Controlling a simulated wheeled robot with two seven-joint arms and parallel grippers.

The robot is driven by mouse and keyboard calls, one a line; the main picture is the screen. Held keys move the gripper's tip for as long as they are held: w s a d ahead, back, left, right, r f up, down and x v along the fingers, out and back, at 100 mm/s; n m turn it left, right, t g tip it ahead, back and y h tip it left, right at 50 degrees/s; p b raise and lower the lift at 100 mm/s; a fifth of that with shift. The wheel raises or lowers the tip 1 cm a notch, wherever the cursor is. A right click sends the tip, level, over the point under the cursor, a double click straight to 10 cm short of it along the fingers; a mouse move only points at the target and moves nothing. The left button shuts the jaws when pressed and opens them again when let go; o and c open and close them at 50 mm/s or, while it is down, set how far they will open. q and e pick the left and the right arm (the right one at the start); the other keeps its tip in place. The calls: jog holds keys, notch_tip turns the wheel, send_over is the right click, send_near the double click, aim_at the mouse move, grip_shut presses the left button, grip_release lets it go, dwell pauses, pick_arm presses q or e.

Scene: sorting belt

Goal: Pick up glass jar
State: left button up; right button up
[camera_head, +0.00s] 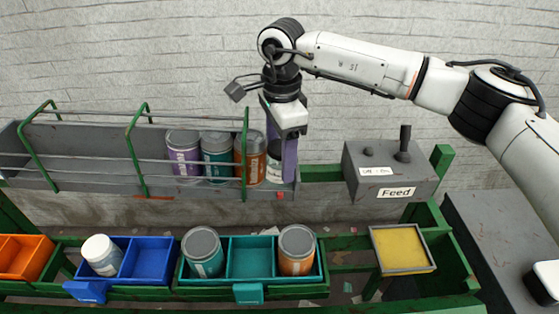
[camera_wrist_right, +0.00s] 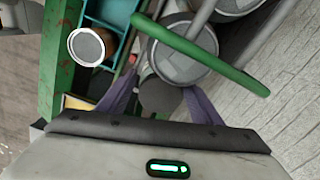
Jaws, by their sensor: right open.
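My right gripper (camera_head: 281,160) points down at the right end of the belt trough, with its purple fingers open. A jar with a pale label and dark lower part (camera_head: 273,170) stands there, partly hidden by the gripper; I cannot tell for sure that it is glass. In the right wrist view, a dark round lid (camera_wrist_right: 160,97) lies between the open fingers (camera_wrist_right: 160,110), with no clear grip on it. Left of it in the trough stand an orange jar (camera_head: 250,160), a teal jar (camera_head: 218,160) and a purple jar (camera_head: 184,155). My left gripper is out of view.
Green rails (camera_head: 134,150) cross the trough beside the gripper. A Feed box (camera_head: 390,172) stands to the right. In front are an orange bin (camera_head: 22,257), a blue bin (camera_head: 150,260) holding a white jar, a teal bin (camera_head: 250,262) holding two jars, and a yellow pad (camera_head: 401,248).

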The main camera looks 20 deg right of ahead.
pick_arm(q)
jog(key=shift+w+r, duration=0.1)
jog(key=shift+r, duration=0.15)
pick_arm(e)
notch_tip(320, 180, down, 2)
jog(key=shift+w, duration=0.1)
jog(key=shift+c, duration=0.3)
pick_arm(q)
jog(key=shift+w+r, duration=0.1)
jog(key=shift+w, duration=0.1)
pick_arm(e)
jog(key=c, duration=0.8)
jog(key=shift+c, duration=0.2)
